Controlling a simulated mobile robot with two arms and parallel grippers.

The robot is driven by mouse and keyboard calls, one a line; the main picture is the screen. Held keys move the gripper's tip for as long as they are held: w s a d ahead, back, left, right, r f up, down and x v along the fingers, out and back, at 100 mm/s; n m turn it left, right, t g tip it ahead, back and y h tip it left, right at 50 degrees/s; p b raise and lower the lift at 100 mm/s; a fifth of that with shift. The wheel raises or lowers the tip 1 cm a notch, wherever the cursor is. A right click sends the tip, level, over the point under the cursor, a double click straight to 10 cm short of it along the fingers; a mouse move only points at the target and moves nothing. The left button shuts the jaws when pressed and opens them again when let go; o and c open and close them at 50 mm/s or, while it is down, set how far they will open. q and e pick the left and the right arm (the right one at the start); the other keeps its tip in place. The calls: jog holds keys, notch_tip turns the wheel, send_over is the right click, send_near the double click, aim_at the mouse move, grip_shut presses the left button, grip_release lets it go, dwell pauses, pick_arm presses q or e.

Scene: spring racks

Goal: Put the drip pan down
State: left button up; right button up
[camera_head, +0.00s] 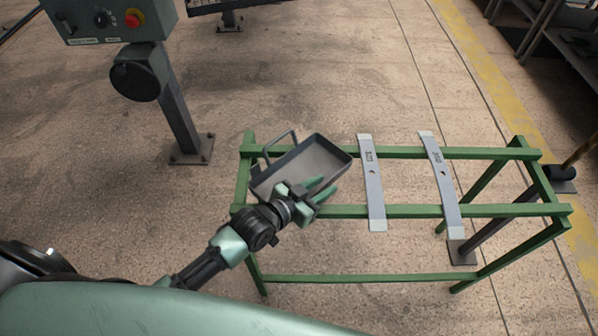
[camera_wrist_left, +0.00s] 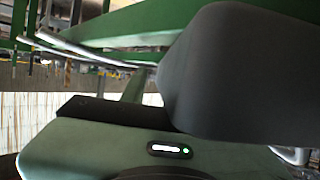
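The drip pan (camera_head: 312,156) is a grey, shallow rectangular tray, empty inside. In the head view it sits at a slant across the left end of the green rack (camera_head: 405,211). A bar handle stands at its far left side. My left gripper (camera_head: 329,185) is at the pan's near side, overlapping its near wall, with two green fingers apart and a gap between them. I cannot tell whether they touch the pan. In the left wrist view the pan's grey rounded corner (camera_wrist_left: 235,75) fills the upper right, close to the gripper body. My right gripper is not in view.
Two flat grey bars (camera_head: 373,190) and (camera_head: 442,180) lie across the rack rails to the right of the pan. A control box (camera_head: 110,18) on a post stands at the far left. Open floor lies left of the rack.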

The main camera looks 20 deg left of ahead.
pick_arm(q)
jog(key=shift+s, duration=0.1)
grip_shut()
dwell(1.1)
